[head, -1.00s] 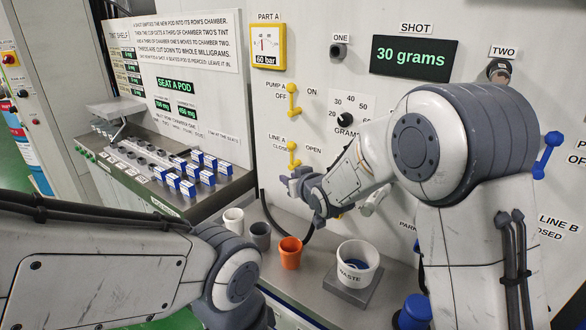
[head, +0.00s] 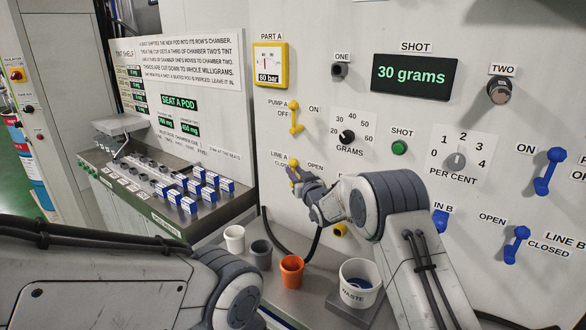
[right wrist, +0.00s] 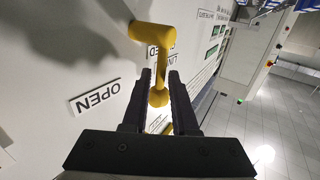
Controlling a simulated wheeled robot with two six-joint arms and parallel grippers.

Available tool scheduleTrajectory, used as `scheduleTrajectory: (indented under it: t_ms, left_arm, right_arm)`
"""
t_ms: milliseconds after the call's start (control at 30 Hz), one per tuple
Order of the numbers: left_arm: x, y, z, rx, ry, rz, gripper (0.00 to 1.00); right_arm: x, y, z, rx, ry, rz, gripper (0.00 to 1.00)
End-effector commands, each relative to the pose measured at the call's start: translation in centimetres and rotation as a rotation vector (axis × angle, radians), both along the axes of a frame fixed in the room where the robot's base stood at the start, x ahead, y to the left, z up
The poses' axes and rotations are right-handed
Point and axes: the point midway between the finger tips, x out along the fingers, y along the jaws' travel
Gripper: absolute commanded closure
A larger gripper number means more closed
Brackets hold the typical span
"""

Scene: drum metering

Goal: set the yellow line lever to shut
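The yellow line lever (head: 293,165) is on the white panel between the CLOSED and OPEN labels of LINE A. My right gripper (head: 303,187) is at it and hides its lower part in the head view. In the right wrist view the yellow lever (right wrist: 156,62) reaches toward me.
The yellow pump lever (head: 295,118) is just above, and a yellow knob (head: 340,230) is below right. White (head: 234,238), grey (head: 261,253) and orange (head: 291,271) cups and the waste tub (head: 360,285) stand below. Blue levers (head: 547,172) are at far right.

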Motion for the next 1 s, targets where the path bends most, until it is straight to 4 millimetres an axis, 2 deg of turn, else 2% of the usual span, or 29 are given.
scheduleTrajectory:
  t_ms: [200, 500, 600, 1000]
  left_arm:
    - [0.0, 0.0, 0.4, 0.0, 0.0, 0.0, 1.0]
    - [-0.01, 0.0, 0.38, 0.0, 0.0, 0.0, 1.0]
    - [-0.01, 0.0, 0.38, 0.0, 0.0, 0.0, 1.0]
    - [-0.01, 0.0, 0.38, 0.0, 0.0, 0.0, 1.0]
  right_arm:
    - [1.2, 0.51, -0.01, 0.0, 0.0, 0.001, 0.73]
    - [1.32, 0.55, -0.05, 0.0, 0.001, 0.001, 0.73]
    - [1.32, 0.54, -0.03, 0.0, 0.0, 0.001, 1.0]
    - [1.32, 0.54, 0.0, 0.0, 0.0, 0.0, 1.0]
